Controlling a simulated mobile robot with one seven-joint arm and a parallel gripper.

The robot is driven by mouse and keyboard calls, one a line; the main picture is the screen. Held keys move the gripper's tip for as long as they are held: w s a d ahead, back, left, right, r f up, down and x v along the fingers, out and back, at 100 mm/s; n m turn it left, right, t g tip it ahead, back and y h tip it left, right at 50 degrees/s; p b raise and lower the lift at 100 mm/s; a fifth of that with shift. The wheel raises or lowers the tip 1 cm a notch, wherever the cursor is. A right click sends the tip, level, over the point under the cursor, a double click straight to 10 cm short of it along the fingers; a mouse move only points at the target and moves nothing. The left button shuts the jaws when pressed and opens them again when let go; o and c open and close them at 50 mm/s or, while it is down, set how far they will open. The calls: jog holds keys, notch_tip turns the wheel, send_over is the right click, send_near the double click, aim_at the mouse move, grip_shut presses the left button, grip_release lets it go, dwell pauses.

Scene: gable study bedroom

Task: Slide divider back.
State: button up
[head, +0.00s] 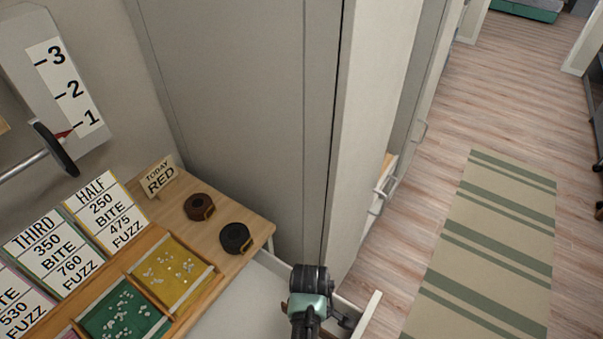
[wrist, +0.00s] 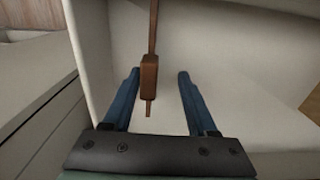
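The divider (wrist: 149,76) shows in the wrist view as a thin brown strip with a thicker brown block on it. It runs upward in the picture inside a white open drawer (wrist: 235,105). My gripper (wrist: 157,77) is open, with its two blue fingers on either side of the block. In the head view my gripper (head: 308,290) is over the drawer (head: 243,305) at the bottom. Its fingertips are hidden there, and the divider is mostly hidden by my arm.
A wooden desk (head: 262,228) holds a brown roll (head: 199,206), a black roll (head: 235,238), a "TODAY RED" sign (head: 160,178), and yellow (head: 172,272) and green (head: 118,312) trays. A tall grey cabinet (head: 235,90) stands behind. Free floor lies right, with a striped rug (head: 490,250).

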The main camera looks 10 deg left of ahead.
jog(key=s+a+p, duration=0.1)
jog(key=s, duration=0.3)
jog(key=s+a+p, duration=0.1)
jog(key=s, duration=0.2)
jog(key=s+a+p, duration=0.1)
jog(key=s+a, duration=0.1)
jog(key=s, duration=0.2)
jog(key=shift+s+a+r+p, duration=0.1)
jog(key=shift+s+p, duration=0.2)
jog(key=shift+s, duration=0.05)
notch_tip(320, 180, up, 13)
jog(key=w+r+m+t+y+b, duration=0.2)
jog(key=w+r+m+t, duration=0.4)
jog(key=w+r, duration=1.5)
jog(key=shift+w+r+t+b, duration=0.3)
jog(key=shift+r+t, duration=0.55)
jog(key=shift+t, duration=1.95)
